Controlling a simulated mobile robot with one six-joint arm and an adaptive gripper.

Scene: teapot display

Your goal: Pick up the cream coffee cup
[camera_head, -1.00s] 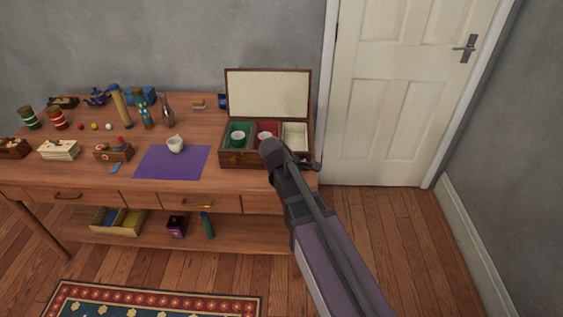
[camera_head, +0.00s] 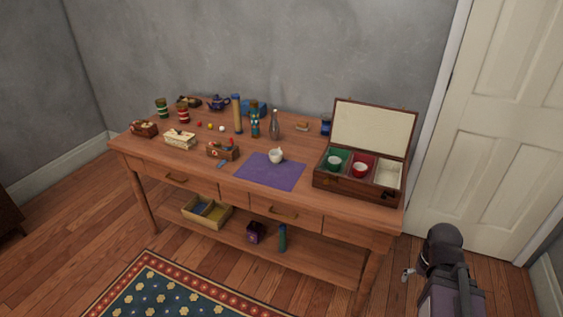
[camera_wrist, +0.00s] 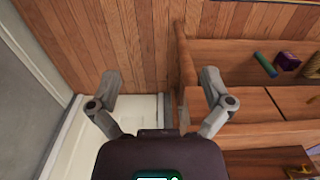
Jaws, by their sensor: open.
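A small cream cup (camera_head: 275,156) stands on the purple mat (camera_head: 262,174) on the table, in the head view. It looks upright, and something small shows at its top rim. The box's cream compartment (camera_head: 387,174) looks empty. My gripper (camera_wrist: 161,82) is open and empty in the wrist view, above the floor beside the table end, far from the cup. The cup is out of the wrist view.
A grey bottle (camera_head: 274,127) stands behind the mat, and a small wooden holder (camera_head: 222,151) is left of it. The raised box lid (camera_head: 372,130) stands at the right. The lower shelf (camera_head: 315,258) carries a teal cylinder (camera_head: 282,238). A door (camera_head: 490,130) is at right.

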